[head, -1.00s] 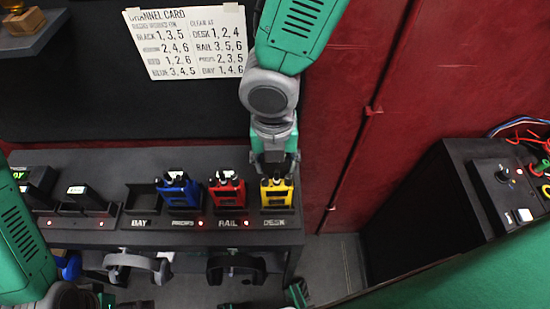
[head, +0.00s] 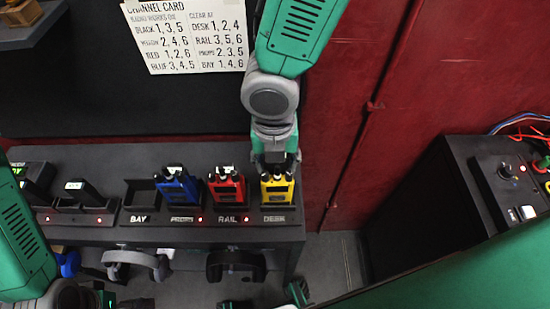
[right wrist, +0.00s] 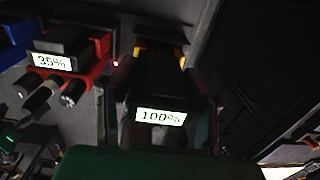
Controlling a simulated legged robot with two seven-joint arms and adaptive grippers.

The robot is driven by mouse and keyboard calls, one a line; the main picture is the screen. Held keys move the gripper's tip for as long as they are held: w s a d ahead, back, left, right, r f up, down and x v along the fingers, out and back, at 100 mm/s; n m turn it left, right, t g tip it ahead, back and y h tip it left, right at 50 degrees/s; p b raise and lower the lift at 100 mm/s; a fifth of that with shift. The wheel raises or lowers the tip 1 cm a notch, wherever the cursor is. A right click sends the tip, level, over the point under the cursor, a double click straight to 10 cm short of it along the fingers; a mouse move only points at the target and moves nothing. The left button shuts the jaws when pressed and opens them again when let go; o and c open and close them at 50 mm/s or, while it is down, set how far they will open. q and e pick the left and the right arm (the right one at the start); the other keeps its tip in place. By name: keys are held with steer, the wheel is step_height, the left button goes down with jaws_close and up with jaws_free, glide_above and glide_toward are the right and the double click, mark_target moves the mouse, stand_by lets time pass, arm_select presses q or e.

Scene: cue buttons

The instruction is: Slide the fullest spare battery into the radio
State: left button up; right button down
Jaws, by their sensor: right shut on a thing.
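The yellow radio (head: 277,190) stands upright in the dock marked DESK. My right gripper (head: 276,166) is directly above and behind it, its fingers down at the radio's top. In the right wrist view the gripper is shut on a black battery (right wrist: 160,92) with a lit 100% display. A strip of yellow radio body (right wrist: 160,52) shows just beyond it. How deep the battery sits in the radio is hidden. Two spare batteries (head: 84,190) (head: 38,176) stand in the charger at the left. My left gripper (head: 140,303) is dark and cut off at the bottom edge.
The red radio (head: 227,188) is close on the left, with a 35% display in the wrist view. The blue radio (head: 178,186) stands beyond it. The BAY dock (head: 142,196) is empty. A black cabinet with controls (head: 488,190) is at the right.

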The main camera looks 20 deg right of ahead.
steer(key=shift+f+b, duration=0.9)
steer(key=shift+f, duration=0.85)
steer(key=c, duration=0.8)
jaws_free()
steer(key=shift+r, duration=0.25)
steer(key=r, duration=1.1)
steer(key=shift+s+a+r, duration=0.1)
steer(key=shift+a+r, duration=0.1)
steer(key=shift+a, duration=0.05)
